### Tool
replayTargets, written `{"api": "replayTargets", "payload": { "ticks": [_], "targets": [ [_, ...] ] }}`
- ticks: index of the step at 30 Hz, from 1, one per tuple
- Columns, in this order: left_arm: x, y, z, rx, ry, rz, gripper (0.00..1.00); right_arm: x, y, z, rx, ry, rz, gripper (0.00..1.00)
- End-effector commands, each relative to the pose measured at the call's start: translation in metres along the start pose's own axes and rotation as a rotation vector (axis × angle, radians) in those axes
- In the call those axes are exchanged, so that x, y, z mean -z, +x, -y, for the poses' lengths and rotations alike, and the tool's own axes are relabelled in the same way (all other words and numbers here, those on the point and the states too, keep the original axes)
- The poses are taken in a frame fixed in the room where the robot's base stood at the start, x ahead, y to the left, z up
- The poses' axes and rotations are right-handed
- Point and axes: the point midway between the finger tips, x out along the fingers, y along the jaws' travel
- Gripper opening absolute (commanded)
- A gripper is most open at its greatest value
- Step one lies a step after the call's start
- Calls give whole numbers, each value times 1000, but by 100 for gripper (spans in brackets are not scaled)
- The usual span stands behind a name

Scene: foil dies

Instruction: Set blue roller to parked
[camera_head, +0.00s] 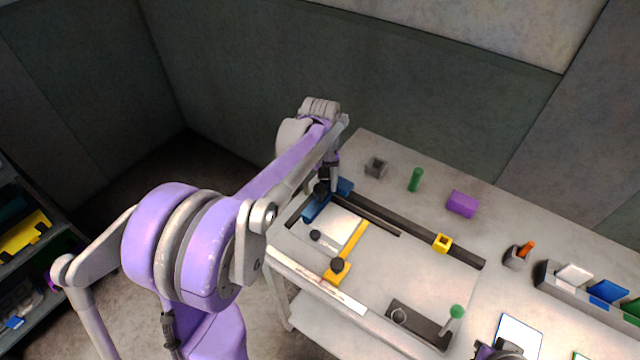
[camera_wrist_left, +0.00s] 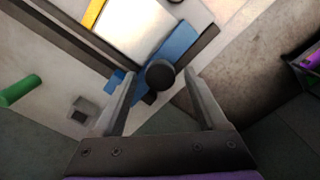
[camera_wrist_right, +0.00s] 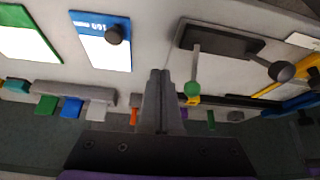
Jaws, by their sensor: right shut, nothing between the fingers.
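The blue roller (camera_head: 313,208) is a blue bar with a black knob, lying across the far left end of the dark rails at the table's left side. In the left wrist view its bar (camera_wrist_left: 180,45) and round black knob (camera_wrist_left: 160,75) show clearly. My left gripper (camera_head: 324,188) is over this knob. Its fingers (camera_wrist_left: 160,82) are open, one on each side of the knob, with gaps visible. My right gripper (camera_wrist_right: 160,75) is shut and empty, at the table's front right, apart from the roller. I cannot read any parked mark.
A yellow bar (camera_head: 350,250) with a black knob lies right of the blue roller, with a pale sheet between. A yellow square (camera_head: 442,243) sits on the far rail. A green-ball lever (camera_head: 457,312) stands on a dark plate. A purple block (camera_head: 461,204) and green peg (camera_head: 415,180) stand behind.

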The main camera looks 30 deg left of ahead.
Motion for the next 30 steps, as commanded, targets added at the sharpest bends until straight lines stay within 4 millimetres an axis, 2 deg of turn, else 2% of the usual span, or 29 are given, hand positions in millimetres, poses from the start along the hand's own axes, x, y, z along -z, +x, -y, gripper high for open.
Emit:
{"api": "replayTargets", "payload": {
  "ticks": [1,9,12,30],
  "targets": [
    [0,0,0,0,0,0,64,0,0,0,0,0,0,0],
    [0,0,0,0,0,0,15,0,0,0,0,0,0,0],
    [0,0,0,0,0,0,0,0,0,0,0,0,0,0],
    [0,0,0,0,0,0,0,0,0,0,0,0,0,0]
  ]
}}
